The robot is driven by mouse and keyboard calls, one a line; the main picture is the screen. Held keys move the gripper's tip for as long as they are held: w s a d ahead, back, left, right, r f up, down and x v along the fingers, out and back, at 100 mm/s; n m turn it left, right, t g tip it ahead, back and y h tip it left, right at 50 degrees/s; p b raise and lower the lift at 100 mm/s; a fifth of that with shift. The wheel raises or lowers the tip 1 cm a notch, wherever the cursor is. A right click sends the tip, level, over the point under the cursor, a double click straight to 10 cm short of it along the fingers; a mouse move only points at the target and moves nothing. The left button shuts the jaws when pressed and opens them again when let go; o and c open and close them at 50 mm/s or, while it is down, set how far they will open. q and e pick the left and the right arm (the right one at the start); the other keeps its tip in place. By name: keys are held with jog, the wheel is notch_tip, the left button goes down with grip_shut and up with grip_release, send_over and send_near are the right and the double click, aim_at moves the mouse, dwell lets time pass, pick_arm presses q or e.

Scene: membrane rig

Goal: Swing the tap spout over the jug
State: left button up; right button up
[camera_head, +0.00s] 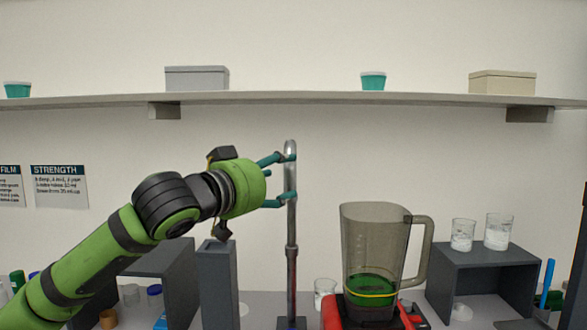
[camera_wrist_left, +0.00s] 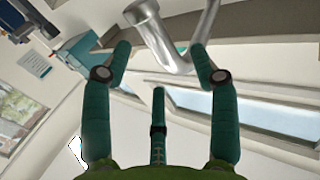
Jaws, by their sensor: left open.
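I cannot tell whether the fingers touch the pipe. The jug (camera_head: 374,250) is see-through grey with a handle on the right and green liquid inside. My right gripper is out of view.
The jug stands on a red and black base (camera_head: 349,314). A dark grey stand (camera_head: 480,254) with two beakers is at right. A tall grey box (camera_head: 217,280) stands left of the tap. A shelf (camera_head: 300,101) runs above.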

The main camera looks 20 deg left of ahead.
aim_at(289, 174)
pick_arm(q)
jog(key=p+x, duration=0.1)
jog(key=x, duration=0.3)
jog(key=shift+w+d+p, duration=0.15)
jog(key=shift+w+p, duration=0.2)
grip_shut()
